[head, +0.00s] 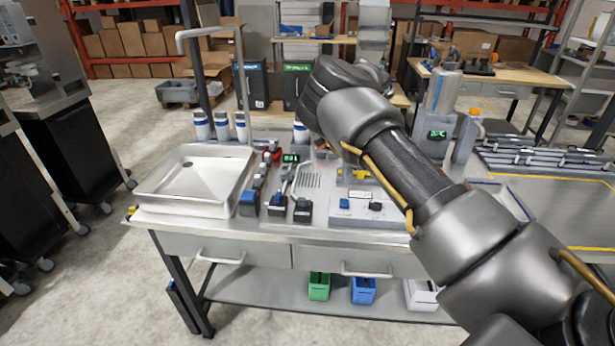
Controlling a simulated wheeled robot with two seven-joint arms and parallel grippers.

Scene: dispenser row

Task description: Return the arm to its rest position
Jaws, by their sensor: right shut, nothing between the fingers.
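My right arm reaches in from the lower right, across the workbench (225,222). My right gripper (340,88) is at the arm's dark far end, raised above the back of the bench. It is shut and holds nothing; its fingertips are mostly hidden by the wrist. My left arm and left gripper are not in view.
A steel sink tray (196,178) with a tall faucet is at the bench's left. Small dispensers (276,204) stand mid-bench, partly behind my arm. A grey unit with a green display (436,134) stands to the right. Coloured bins (363,290) sit on the lower shelf.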

